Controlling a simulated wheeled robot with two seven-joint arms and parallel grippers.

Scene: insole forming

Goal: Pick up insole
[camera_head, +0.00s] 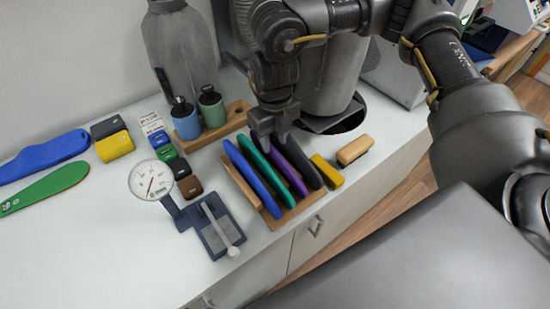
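Several insoles stand on edge side by side in a wooden rack (243,182): a blue insole (252,180), a green insole (266,172), a purple insole (288,166) and a dark insole (306,163). My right gripper (273,139) points down at the far ends of the green and purple insoles. Its fingertips overlap these ends in the picture. I cannot tell whether it touches or holds one. My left gripper is not in view.
A dial gauge (152,181) on a dark base stands left of the rack. A yellow block (327,171) and a brush (354,150) lie to its right. Bottles (211,106) stand behind on a wooden tray. Flat blue (45,156) and green (45,189) insoles lie far left. The front left counter is clear.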

